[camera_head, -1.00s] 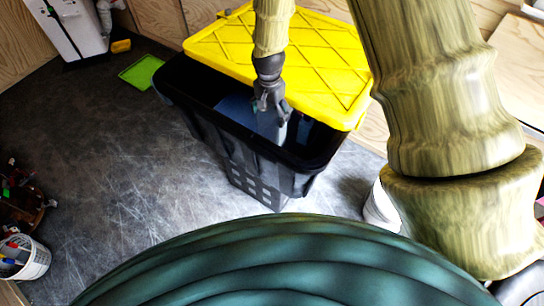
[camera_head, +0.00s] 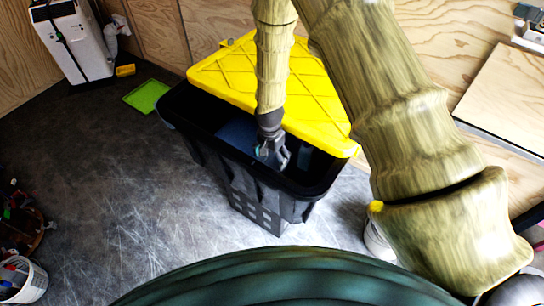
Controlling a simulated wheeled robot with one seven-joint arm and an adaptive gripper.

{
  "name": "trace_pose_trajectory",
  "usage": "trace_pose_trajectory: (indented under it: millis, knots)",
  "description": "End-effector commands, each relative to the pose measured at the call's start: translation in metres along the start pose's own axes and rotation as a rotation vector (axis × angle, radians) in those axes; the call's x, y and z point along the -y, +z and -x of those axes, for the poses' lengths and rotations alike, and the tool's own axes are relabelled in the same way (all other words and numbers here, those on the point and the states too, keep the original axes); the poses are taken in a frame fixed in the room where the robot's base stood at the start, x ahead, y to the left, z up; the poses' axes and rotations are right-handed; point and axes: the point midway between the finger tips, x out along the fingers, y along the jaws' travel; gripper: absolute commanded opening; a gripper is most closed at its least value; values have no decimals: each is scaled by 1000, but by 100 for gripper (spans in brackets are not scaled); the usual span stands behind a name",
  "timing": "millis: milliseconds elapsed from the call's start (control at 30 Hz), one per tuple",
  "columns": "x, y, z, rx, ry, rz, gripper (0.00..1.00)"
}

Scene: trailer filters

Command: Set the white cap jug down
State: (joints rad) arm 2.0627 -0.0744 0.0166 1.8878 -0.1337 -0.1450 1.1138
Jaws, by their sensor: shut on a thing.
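My gripper (camera_head: 272,156) points down inside the open part of a black bin (camera_head: 270,190). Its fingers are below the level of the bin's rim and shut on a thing. Only a small pale bit shows between the fingers, which I take to be the white cap jug (camera_head: 263,152). The jug's body is hidden by the gripper and the dark bin wall, so I cannot tell whether it touches the bin floor. A bluish shape (camera_head: 236,132) shows inside the bin, left of the gripper.
A yellow lid (camera_head: 310,100) covers the bin's back part, close behind my arm. A green tray (camera_head: 146,96) and a white appliance (camera_head: 75,40) are at the back left. A white bucket (camera_head: 28,284) stands at the lower left. The grey floor left of the bin is clear.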

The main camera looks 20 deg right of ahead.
Motion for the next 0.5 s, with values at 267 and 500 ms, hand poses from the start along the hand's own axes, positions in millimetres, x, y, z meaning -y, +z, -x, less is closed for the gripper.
trace_pose_trajectory:
  millis: [267,500]
  knots:
    - [0,1,-10,0,1,0,47]
    - [-1,1,-14,1,1,0,47]
